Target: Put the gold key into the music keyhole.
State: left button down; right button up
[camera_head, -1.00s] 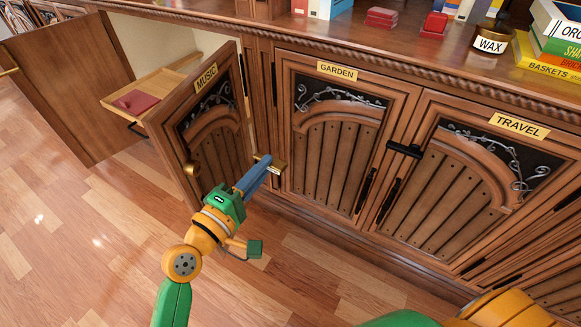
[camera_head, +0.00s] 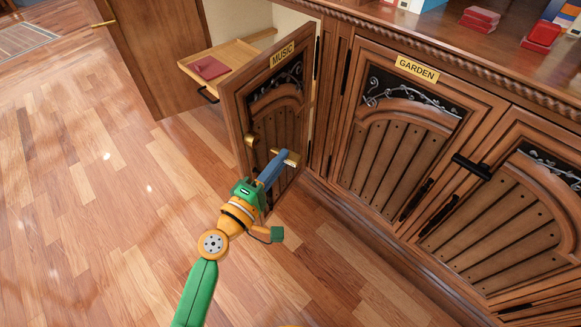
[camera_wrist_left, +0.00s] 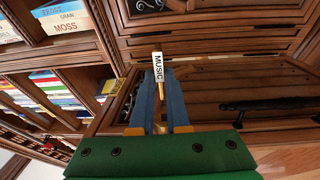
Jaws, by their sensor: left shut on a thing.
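My left gripper (camera_head: 287,160) is shut on a small gold key (camera_wrist_left: 161,90), which shows between its blue fingers in the left wrist view. A pale tag (camera_wrist_left: 157,66) reading MUSIC shows at the key's far end. In the head view the key's gold end (camera_head: 292,157) sticks out at the fingertips. The music door (camera_head: 277,120) stands ajar, with a MUSIC plate (camera_head: 282,53) at its top. A round brass fitting (camera_head: 251,140) sits near its left edge; I cannot make out a keyhole. The gripper is in front of the door, right of the fitting. My right gripper is out of view.
Behind the door is a pulled-out wooden tray (camera_head: 229,62) with a red book (camera_head: 208,68). The garden door (camera_head: 400,140), to the right, is shut. Another brown door panel (camera_head: 158,50) stands at the left. The floor (camera_head: 90,180) in front is clear.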

pick_arm(q)
jog(key=shift+w+a, duration=0.75)
jog(key=shift+a, duration=0.25)
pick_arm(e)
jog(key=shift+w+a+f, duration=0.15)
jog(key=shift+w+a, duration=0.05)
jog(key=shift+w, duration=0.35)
pick_arm(q)
jog(key=shift+b, duration=0.35)
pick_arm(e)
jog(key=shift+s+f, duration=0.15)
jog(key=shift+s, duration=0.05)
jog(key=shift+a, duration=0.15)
pick_arm(q)
jog(key=shift+w+a+b, duration=0.4)
jog(key=shift+w+a, duration=0.15)
jog(key=shift+a, duration=0.2)
jog(key=shift+w+a+b, duration=0.4)
jog(key=shift+w+a, duration=0.15)
jog(key=shift+a, duration=0.2)
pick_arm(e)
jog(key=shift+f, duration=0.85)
pick_arm(q)
jog(key=c, duration=0.8)
grip_release()
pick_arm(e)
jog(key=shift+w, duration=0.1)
